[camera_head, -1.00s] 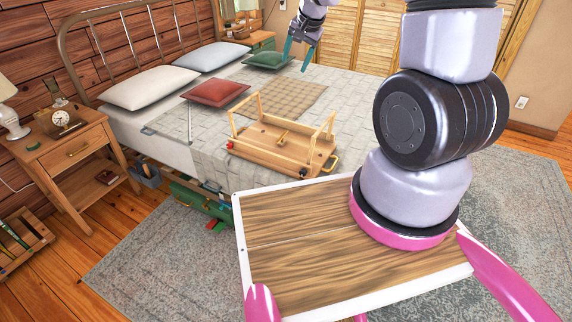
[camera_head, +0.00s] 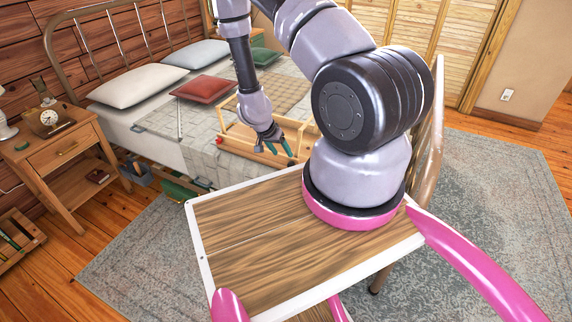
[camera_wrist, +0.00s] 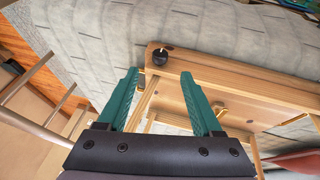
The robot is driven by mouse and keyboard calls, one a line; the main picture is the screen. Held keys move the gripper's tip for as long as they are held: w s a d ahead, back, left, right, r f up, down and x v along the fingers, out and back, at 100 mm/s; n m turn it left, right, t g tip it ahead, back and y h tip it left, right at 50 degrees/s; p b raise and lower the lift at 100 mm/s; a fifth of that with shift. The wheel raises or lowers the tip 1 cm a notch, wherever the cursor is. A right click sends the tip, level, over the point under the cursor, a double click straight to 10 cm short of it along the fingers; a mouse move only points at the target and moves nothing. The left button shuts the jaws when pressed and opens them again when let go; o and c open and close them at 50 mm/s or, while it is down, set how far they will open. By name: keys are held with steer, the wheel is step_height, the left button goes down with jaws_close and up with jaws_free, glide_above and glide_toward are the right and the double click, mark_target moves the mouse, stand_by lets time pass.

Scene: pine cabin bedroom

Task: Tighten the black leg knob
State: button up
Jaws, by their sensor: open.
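The black leg knob (camera_wrist: 160,56) shows in the wrist view at a corner of the wooden bed tray (camera_wrist: 240,82), with a small pale tip beside it. My gripper (camera_wrist: 160,74) has green fingers spread apart, with nothing between them. The knob lies just beyond the fingertips, roughly centred between them in the picture; I cannot tell the height gap. In the head view my gripper (camera_head: 277,150) is over the near right part of the tray (camera_head: 240,150), which lies on the bed with its legs up. A red knob (camera_head: 219,141) shows at its left end. The black knob is hidden there.
The bed (camera_head: 165,130) carries a red cushion (camera_head: 203,89) and pale pillows. A nightstand (camera_head: 62,150) with a clock stands at left. Tray legs stand close to my fingers.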

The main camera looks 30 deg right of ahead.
mark_target(289, 164)
steer(key=x, duration=0.9)
jaws_close()
